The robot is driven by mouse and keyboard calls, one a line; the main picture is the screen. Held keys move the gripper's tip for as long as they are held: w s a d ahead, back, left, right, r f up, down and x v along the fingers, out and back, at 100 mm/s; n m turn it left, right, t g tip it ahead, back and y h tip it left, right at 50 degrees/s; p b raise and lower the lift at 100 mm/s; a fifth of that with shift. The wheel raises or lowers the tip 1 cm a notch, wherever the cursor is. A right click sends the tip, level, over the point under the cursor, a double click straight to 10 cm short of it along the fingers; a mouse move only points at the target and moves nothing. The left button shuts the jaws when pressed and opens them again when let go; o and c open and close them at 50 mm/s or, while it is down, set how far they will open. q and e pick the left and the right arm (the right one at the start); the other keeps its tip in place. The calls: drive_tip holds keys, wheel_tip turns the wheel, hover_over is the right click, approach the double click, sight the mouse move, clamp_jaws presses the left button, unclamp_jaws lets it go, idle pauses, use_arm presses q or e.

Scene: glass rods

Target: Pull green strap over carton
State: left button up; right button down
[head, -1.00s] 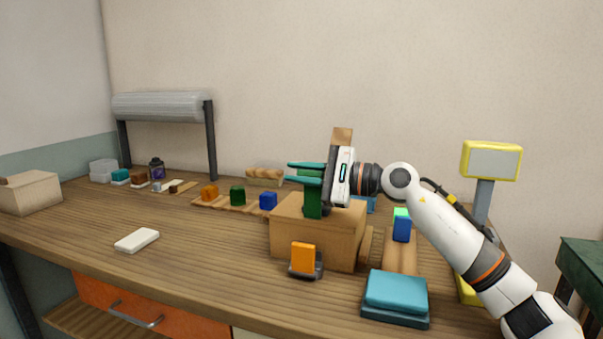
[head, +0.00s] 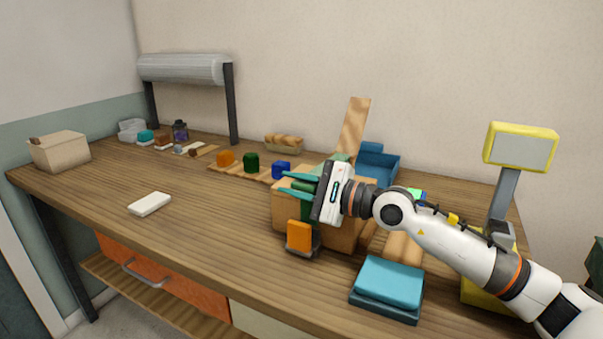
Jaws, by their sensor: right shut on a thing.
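The brown carton (head: 283,212) stands on the wooden table, right of the middle, partly hidden by my right gripper. My right gripper (head: 296,188), with teal fingers, is at the top front of the carton. It is shut on the green strap (head: 304,211), whose dark green part shows at the fingers and just below them. A paler green piece (head: 339,157) shows above the carton's top, behind the gripper; I cannot tell whether it belongs to the strap. My left gripper is not in view.
An orange block in a dark holder (head: 299,236) stands close in front of the carton. A teal pad (head: 389,281) lies at the front right. A blue bin (head: 377,162) and a yellow-framed display (head: 520,147) stand behind and right. The table's left middle is mostly clear, with a white block (head: 150,204).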

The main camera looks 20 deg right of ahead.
drive_tip(key=shift+w+d+f, duration=0.1)
drive_tip(key=shift+d+f, duration=0.05)
drive_tip(key=shift+f, duration=0.1)
drive_tip(key=c, duration=1.5)
unclamp_jaws()
drive_tip(key=shift+o, duration=0.5)
drive_tip(key=shift+w+d, duration=0.1)
drive_tip(key=shift+r, duration=0.1)
